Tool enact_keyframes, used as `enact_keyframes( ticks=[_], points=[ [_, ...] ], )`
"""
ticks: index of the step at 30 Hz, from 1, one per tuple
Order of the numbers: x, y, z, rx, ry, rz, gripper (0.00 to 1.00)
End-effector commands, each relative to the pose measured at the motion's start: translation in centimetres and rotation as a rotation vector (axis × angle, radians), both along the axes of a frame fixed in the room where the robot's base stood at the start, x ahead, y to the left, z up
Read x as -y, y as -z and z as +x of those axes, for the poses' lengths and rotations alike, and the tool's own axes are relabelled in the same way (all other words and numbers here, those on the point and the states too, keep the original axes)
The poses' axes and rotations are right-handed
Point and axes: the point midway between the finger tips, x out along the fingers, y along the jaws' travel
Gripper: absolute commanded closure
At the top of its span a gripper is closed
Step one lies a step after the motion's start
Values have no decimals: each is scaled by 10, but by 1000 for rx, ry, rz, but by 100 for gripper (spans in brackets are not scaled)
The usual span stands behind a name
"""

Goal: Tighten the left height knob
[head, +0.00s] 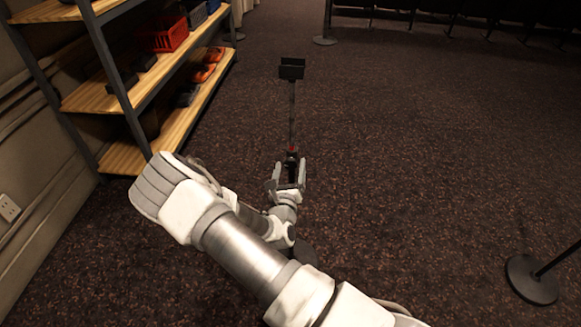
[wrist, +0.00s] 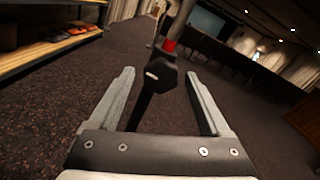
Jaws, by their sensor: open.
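A thin dark stand (head: 292,110) with a black holder (head: 291,68) on top rises from the carpet in the middle of the head view. A red collar (head: 292,149) sits low on its pole and also shows in the wrist view (wrist: 169,46). Just below the collar is a black knob (wrist: 160,75). My gripper (head: 289,170) is open and empty at the stand. In the wrist view the knob appears between my fingertips (wrist: 159,74), with gaps on both sides. I cannot tell whether it is between them in depth. My arm hides much of the stand's base.
A shelf unit (head: 128,158) with a red basket (head: 164,36) and orange items (head: 207,66) stands on the left. Another round stand base (head: 531,279) is at the right edge. The carpet (head: 420,150) right of the stand is clear. Dark seats line the back.

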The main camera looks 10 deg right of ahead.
Motion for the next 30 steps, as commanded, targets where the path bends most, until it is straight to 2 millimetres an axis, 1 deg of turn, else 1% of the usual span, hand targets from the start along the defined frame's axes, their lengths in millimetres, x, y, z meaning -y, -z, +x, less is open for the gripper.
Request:
enact_keyframes(
  ticks=[1, 5, 13, 14, 15, 17, 18, 20, 24, 27, 30],
  points=[
    [2, 0, 5, 1, 2, 0, 19],
    [4, 0, 11, 2, 1, 1, 19],
    [4, -1, 12, 0, 0, 0, 19],
    [4, -1, 12, 0, 0, 0, 22],
    [4, -1, 12, 0, 0, 0, 30],
    [4, -1, 12, 0, 0, 0, 40],
    [4, -1, 12, 0, 0, 0, 48],
    [4, -1, 12, 0, 0, 0, 58],
    [4, 0, 12, 0, 0, 0, 84],
    [4, 0, 12, 0, 0, 0, 100],
    [4, -1, 12, 1, 0, 2, 100]
  ],
)
